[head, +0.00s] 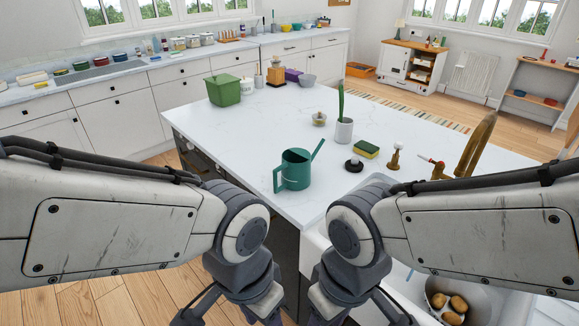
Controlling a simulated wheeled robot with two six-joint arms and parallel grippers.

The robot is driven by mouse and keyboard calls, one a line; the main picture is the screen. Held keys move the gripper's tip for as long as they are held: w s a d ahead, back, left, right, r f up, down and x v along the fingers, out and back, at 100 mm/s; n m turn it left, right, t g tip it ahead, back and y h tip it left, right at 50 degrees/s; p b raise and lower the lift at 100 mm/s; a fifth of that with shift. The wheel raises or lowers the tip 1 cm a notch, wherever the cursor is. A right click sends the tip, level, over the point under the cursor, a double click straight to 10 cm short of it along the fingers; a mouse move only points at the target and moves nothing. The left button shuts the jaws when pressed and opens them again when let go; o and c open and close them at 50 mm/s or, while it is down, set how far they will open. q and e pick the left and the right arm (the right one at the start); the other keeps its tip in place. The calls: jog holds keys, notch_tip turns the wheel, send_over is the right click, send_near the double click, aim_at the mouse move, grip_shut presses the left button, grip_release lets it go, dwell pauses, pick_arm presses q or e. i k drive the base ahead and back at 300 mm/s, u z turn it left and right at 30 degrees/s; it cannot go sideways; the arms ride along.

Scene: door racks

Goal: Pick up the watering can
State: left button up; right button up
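The green watering can (295,171) stands upright on the white island top (240,136), near its front edge. Its handle is on the left and its spout points up to the right. My left and right arms come in from the two sides and bend downward in front of the island, nearer to me than the can. Both grippers are at or below the bottom edge of the picture, so their fingers cannot be made out. Nothing of mine touches the can.
Right of the can are a dark round item (353,165), a sponge (366,149), a white pot with a plant (344,130) and a brass tap (476,145). A sink with a bowl of potatoes (447,308) lies at lower right. A green bin (223,90) stands at the back left. The island top left of the can is clear.

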aim_at(295, 168)
jog(key=u, duration=1.5)
jog(key=k, duration=0.8)
jog(key=z, duration=1.15)
jog(key=i, duration=0.5)
jog(key=z, duration=0.05)
